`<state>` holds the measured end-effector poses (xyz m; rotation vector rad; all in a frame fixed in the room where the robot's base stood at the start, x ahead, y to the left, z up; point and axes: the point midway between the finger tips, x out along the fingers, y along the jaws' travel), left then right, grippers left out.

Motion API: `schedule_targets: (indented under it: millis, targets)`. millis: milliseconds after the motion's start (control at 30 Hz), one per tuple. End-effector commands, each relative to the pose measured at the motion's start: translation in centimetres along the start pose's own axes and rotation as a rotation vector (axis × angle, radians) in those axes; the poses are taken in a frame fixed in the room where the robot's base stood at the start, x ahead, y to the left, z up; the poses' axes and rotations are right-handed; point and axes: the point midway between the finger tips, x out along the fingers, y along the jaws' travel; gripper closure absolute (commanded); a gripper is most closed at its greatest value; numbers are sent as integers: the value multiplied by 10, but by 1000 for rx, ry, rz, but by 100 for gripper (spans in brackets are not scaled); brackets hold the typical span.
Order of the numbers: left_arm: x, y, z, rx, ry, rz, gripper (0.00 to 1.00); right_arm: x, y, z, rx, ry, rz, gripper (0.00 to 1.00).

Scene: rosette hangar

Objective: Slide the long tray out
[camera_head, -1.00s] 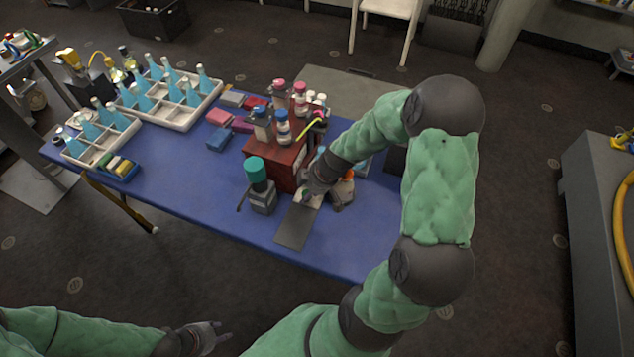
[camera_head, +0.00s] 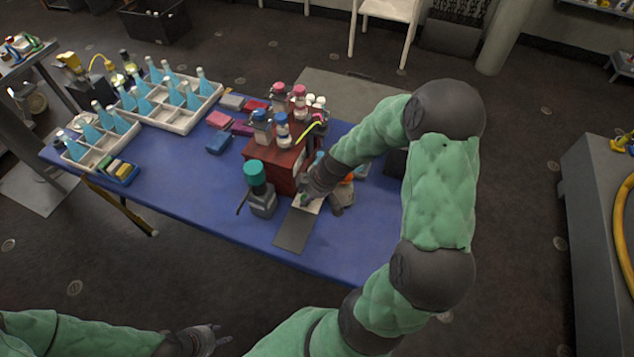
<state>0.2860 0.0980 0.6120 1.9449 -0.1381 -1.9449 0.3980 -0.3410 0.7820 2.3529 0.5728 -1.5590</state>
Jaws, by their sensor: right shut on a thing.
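A long, narrow, flat dark grey piece (camera_head: 294,231) lies on the blue table in front of the red box (camera_head: 280,170). It looks like the long tray, but I cannot tell for sure. A pale piece (camera_head: 310,206) shows at its far end, under my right gripper (camera_head: 308,198). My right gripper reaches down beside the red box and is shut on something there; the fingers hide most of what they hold. My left gripper (camera_head: 217,338) is low at the bottom of the picture, away from the table, empty, with its fingers apart.
A teal-capped bottle (camera_head: 259,188) stands close left of the grey piece, and an orange-topped item (camera_head: 343,190) close right. Several bottles stand on the red box. White trays (camera_head: 182,126) of blue bottles stand at the back left. The front right of the table is clear.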

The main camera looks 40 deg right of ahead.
Motion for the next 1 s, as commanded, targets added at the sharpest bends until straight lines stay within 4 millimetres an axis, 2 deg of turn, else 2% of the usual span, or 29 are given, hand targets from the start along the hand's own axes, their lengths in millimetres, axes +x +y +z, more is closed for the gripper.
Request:
schedule_targets:
  millis: [1000]
  targets:
    - [-2,0,0,0,0,0,60,0,-43,-3,-3,3,3,85]
